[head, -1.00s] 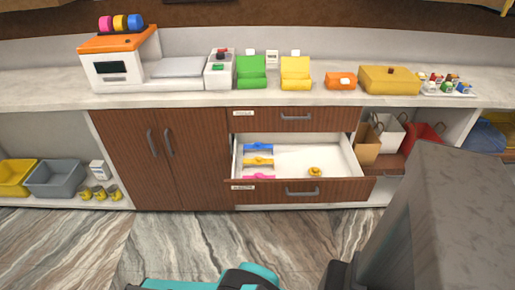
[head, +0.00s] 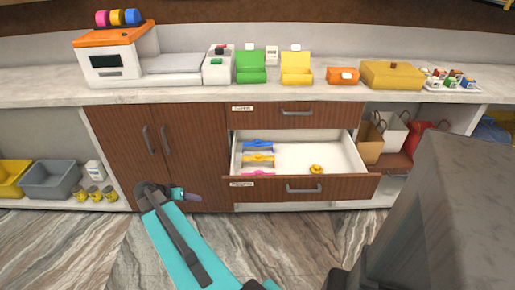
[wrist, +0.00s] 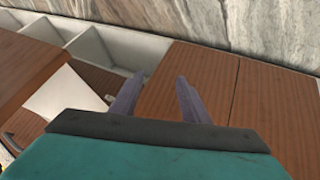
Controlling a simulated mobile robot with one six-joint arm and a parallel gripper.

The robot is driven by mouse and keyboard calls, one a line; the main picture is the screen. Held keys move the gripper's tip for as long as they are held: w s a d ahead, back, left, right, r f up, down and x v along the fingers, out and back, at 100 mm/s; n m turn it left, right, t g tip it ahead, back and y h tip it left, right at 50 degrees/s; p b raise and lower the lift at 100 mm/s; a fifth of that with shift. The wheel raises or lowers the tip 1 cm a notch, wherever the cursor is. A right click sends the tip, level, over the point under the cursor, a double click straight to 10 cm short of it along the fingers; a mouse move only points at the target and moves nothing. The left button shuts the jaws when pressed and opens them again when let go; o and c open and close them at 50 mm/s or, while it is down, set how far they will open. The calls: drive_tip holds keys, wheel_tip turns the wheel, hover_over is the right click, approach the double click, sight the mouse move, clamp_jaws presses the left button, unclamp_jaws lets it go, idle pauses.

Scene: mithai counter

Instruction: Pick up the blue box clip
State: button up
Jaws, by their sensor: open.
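The blue box clip (head: 258,143) lies in the open drawer (head: 330,155), at the back of a short row along its left side. A yellow-orange clip (head: 258,158) lies in front of it, and a pink clip (head: 258,174) is nearest the drawer front, partly hidden by it. My gripper (head: 194,196) is low in front of the cabinet doors, left of the drawer and apart from the clips. In the wrist view my gripper (wrist: 156,88) has its two fingers spread with nothing between them. The blue clip cannot be made out there.
A small yellow object (head: 316,169) lies in the drawer's right part. A closed drawer (head: 270,116) is just above. The counter (head: 210,97) holds a scale, boxes and a tray of small items. Paper bags (head: 390,135) stand right of the drawer. Bins (head: 50,180) are at lower left.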

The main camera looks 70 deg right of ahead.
drive_tip(key=s+d+r+m+g+h+b, duration=0.1)
drive_tip(key=s+d+r+m, duration=0.3)
drive_tip(key=d, duration=0.7)
drive_tip(key=s+d+r+m+g+h+b, duration=0.1)
drive_tip(key=s+d+r+m+h+b, duration=0.1)
drive_tip(key=s+d+r+m, duration=0.2)
drive_tip(key=s+d+r, duration=0.3)
drive_tip(key=d+r, duration=0.4)
drive_tip(key=r, duration=0.2)
drive_tip(key=shift+s+g, duration=0.3)
drive_tip(key=shift+s, duration=0.1)
drive_tip(key=shift+d+f, duration=0.1)
drive_tip(key=shift+x, duration=4.2)
drive_tip(key=shift+d, duration=0.1)
drive_tip(key=shift+r+x, duration=0.2)
drive_tip(key=shift+x, duration=2.3)
drive_tip(key=shift+w+d, duration=0.15)
drive_tip(key=shift+c, duration=0.5)
